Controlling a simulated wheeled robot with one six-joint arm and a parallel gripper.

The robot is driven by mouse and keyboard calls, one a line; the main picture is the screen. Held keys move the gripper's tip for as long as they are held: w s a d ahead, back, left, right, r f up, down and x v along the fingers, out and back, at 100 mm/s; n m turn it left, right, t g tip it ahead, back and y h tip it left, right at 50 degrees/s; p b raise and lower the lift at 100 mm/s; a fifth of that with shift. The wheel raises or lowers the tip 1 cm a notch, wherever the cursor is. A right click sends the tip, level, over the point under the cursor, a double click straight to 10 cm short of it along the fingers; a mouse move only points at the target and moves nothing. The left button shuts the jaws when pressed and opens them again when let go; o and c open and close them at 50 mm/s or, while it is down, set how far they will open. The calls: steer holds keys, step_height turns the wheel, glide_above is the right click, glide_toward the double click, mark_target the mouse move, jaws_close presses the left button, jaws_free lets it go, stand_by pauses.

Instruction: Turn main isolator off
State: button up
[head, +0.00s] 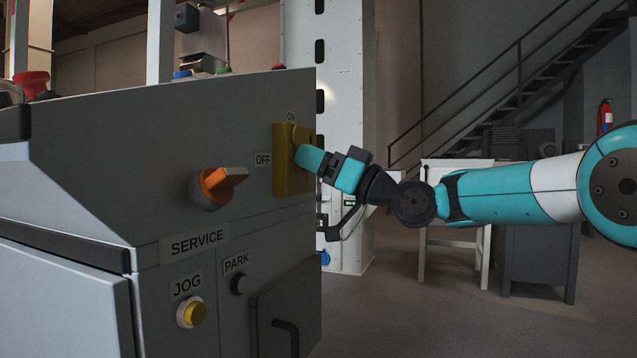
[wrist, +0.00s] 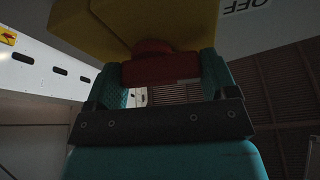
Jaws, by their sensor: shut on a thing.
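The main isolator is a yellow housing (head: 283,178) on the upper right of the grey cabinet front. An ON label (head: 290,117) is above it and an OFF label (head: 262,159) is to its left. In the wrist view the yellow housing (wrist: 125,25) fills the top, with a red handle (wrist: 162,69) in front of it. My gripper (head: 308,158) is at the housing, shut on the red handle, with a teal finger on each side. In the head view my gripper hides the handle, so I cannot tell which label it points to.
An orange selector knob (head: 217,186) sticks out left of the isolator. Below are a yellow JOG button (head: 193,313), a black PARK button (head: 238,284) and a door handle (head: 287,336). A white column (head: 345,90) stands behind. Open floor lies right of the cabinet.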

steer(key=shift+f+n+g+y+b, duration=0.15)
steer(key=shift+n+g+y+b, duration=0.15)
steer(key=shift+n+g+b, duration=0.7)
steer(key=shift+n+p, duration=0.3)
steer(key=shift+n, duration=0.1)
steer(key=o, duration=0.8)
steer(key=shift+o, duration=0.2)
steer(key=shift+t, duration=0.3)
